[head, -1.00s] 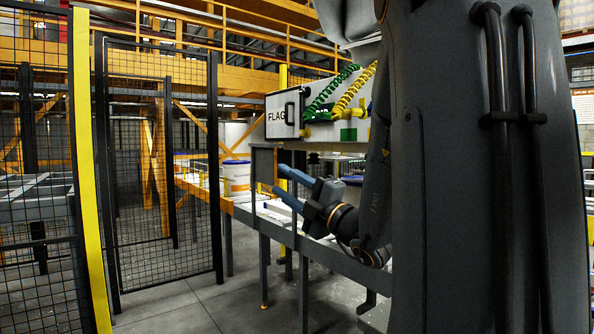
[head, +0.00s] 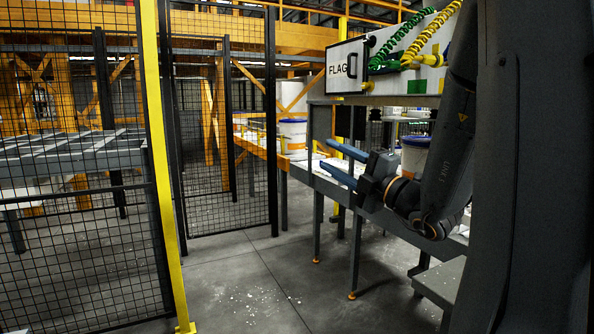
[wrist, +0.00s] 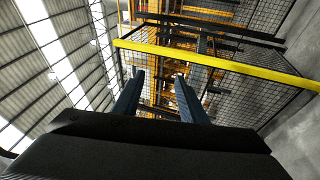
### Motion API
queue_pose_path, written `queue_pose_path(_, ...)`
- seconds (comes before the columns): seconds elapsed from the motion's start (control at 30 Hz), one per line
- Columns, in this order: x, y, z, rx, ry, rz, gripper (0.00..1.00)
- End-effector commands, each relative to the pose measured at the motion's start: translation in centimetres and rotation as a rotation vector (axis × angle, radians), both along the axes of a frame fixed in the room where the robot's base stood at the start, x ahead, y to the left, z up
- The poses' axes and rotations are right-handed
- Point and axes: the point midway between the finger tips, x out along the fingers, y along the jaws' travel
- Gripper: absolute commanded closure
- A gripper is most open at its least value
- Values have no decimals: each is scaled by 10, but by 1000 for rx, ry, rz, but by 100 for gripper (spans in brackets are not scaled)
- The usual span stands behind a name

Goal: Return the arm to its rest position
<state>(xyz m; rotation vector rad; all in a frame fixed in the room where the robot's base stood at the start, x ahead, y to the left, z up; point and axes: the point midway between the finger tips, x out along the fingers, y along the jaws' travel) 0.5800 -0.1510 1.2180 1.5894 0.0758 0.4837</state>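My gripper (head: 334,162) shows right of centre in the head view, in front of the conveyor. Its two blue fingers point left, are spread apart and hold nothing. In the wrist view the gripper (wrist: 155,88) also has a clear gap between its fingers, with the mesh fence and roof beyond. My arm is folded close to my dark column at the right of the head view.
A mesh fence (head: 75,190) with a yellow post (head: 162,170) stands at left. A conveyor (head: 300,170) carries white pails, one pail (head: 293,133) near its far part. A white cabinet marked FLAG (head: 345,68) hangs above the gripper. The concrete floor (head: 240,280) in front is open.

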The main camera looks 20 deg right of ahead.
Motion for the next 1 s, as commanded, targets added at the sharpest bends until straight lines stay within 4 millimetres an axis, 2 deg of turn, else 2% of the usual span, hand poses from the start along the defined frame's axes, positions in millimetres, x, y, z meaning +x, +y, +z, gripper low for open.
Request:
queue_pose_path(0.13,0,3,-1,-9,3,5,61)
queue_pose_path(0.23,1,21,-12,-78,22,40,61)
queue_pose_path(0.37,-5,76,-48,-310,62,166,61)
queue_pose_path(0.47,-24,129,-88,-573,65,321,61)
queue_pose_path(0.5,-34,148,-106,-688,53,393,61)
queue_pose_path(0.6,-68,189,-150,-986,-19,590,61)
queue_pose_path(0.7,-108,214,-192,-1278,-156,805,61)
queue_pose_path(0.83,-158,224,-239,-1624,-433,1099,61)
queue_pose_path(0.97,-197,214,-276,-1902,-829,1396,61)
queue_pose_path(1.0,-207,208,-285,-1969,-975,1485,61)
